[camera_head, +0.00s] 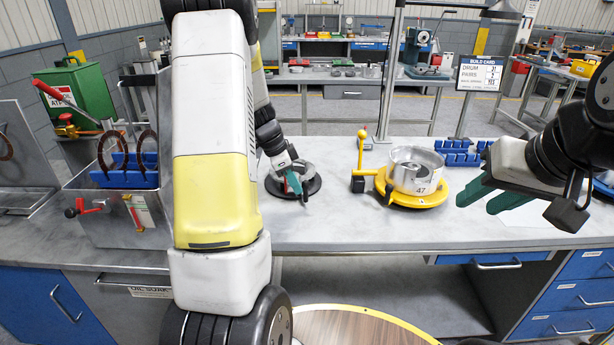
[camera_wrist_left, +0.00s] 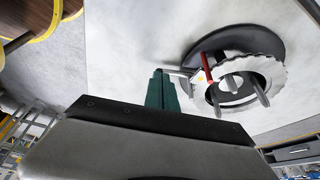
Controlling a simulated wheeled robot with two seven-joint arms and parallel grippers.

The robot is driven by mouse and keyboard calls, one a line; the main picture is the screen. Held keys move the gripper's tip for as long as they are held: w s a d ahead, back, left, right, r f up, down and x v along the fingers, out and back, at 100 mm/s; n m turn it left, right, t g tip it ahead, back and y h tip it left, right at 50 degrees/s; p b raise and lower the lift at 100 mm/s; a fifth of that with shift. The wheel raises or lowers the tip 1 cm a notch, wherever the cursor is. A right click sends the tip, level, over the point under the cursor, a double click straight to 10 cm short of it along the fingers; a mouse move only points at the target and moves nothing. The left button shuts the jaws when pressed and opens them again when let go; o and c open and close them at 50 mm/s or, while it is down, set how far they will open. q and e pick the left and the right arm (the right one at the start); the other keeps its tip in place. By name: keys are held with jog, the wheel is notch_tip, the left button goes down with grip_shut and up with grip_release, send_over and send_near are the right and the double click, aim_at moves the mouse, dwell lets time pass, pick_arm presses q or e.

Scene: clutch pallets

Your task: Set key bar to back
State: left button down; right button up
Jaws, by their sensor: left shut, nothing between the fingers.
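A round fixture with a black base disc (camera_head: 312,188) sits on the grey bench, carrying a toothed grey ring (camera_wrist_left: 267,72) with upright pins. In the left wrist view, a red-topped lever (camera_wrist_left: 207,68) rises at the ring's edge, and a thin pale bar (camera_wrist_left: 178,72) runs from there toward my fingertips. I cannot tell for sure which part is the key bar. My left gripper (camera_head: 292,181) is shut and empty at the fixture's near-left side; its green fingertips (camera_wrist_left: 160,76) are close to the bar's end, contact unclear. My right gripper (camera_head: 475,198) is open and empty above the bench's right side.
A yellow fixture (camera_head: 422,198) holds a metal drum (camera_head: 414,170) marked 47, with a yellow ball-topped lever (camera_head: 361,150) beside it. A blue rack (camera_head: 466,155) stands behind. A metal tank (camera_head: 112,213) stands left. Bare bench lies in front of the fixtures.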

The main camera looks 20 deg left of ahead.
pick_arm(q)
jog(key=shift+w+d+n+t+y, duration=0.1)
jog(key=shift+w+d+n+t, duration=0.1)
jog(key=shift+w+d+n, duration=0.3)
jog(key=shift+w+d+n+t+y, duration=0.1)
jog(key=shift+w+d+n+t, duration=0.1)
jog(key=shift+d+n, duration=0.5)
jog(key=shift+w+d+n+t+y, duration=0.1)
jog(key=shift+w+d+n+t, duration=0.1)
jog(key=shift+w+d+n, duration=0.25)
jog(key=shift+w+d+n+t+y, duration=0.3)
jog(key=shift+w+d+n+y, duration=0.2)
jog(key=shift+w+d+n, duration=0.75)
jog(key=shift+w+d+n+y, duration=0.25)
jog(key=shift+w+d+n, duration=0.25)
jog(key=shift+w+n, duration=0.35)
jog(key=shift+w+d+n+y, duration=0.25)
jog(key=shift+w+d+n, duration=0.35)
jog(key=shift+n, duration=0.35)
jog(key=shift+w, duration=0.75)
jog(key=shift+w+d+r+t, duration=0.2)
jog(key=shift+t, duration=0.1)
